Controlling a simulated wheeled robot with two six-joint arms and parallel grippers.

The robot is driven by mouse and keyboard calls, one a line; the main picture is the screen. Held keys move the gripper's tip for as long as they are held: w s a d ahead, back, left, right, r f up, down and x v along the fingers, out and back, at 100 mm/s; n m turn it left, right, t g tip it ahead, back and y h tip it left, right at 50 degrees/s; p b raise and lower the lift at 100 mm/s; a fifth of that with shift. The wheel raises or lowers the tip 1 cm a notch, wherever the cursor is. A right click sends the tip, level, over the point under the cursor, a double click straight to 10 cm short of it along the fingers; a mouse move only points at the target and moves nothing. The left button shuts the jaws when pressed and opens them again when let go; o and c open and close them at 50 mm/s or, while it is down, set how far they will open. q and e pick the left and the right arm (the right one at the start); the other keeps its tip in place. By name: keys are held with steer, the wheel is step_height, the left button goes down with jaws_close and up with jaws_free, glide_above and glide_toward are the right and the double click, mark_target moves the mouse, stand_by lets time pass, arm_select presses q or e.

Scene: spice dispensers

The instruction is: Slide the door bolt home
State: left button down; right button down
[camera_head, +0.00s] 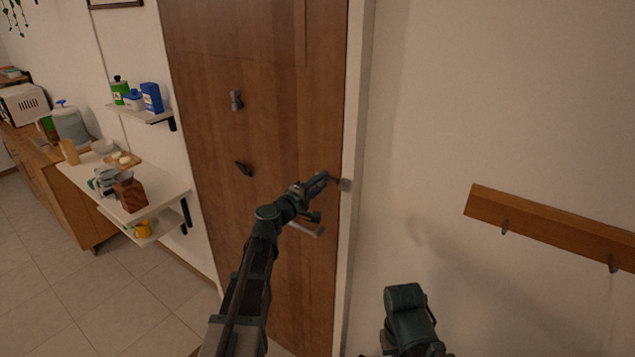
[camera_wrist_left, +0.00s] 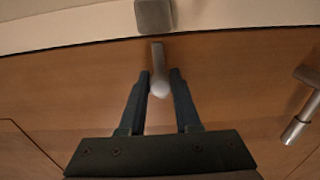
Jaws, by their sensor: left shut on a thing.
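The wooden door (camera_head: 275,130) stands flush in its pale frame. Its grey bolt (camera_wrist_left: 157,56) is on the door near the frame edge, with a rounded pale knob (camera_wrist_left: 160,86). A square grey keeper (camera_wrist_left: 153,16) is on the frame in line with the bolt; it also shows in the head view (camera_head: 346,185). A small gap seems to lie between bolt tip and keeper. My left gripper (camera_wrist_left: 160,78) is shut on the bolt's knob, a finger on each side. In the head view my left gripper (camera_head: 328,179) hides most of the bolt.
A door handle (camera_head: 306,229) sits just below my left gripper; it also shows in the wrist view (camera_wrist_left: 302,118). A wooden hook rail (camera_head: 550,226) is on the right wall. Shelves (camera_head: 150,210) with jars and kitchen items are left of the door. My right arm shows at the bottom.

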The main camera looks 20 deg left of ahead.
mark_target(334, 181)
arm_select(q)
steer(key=d, duration=0.1)
steer(key=s+d, duration=0.1)
steer(key=d, duration=0.1)
steer(key=shift+a, duration=0.1)
steer(key=c, duration=0.6)
jaws_free()
steer(key=shift+d, duration=0.2)
steer(key=shift+a, duration=0.1)
steer(key=shift+s, duration=0.1)
steer(key=v, duration=1.3)
steer(key=shift+s+a, duration=0.1)
steer(key=shift+s, duration=0.2)
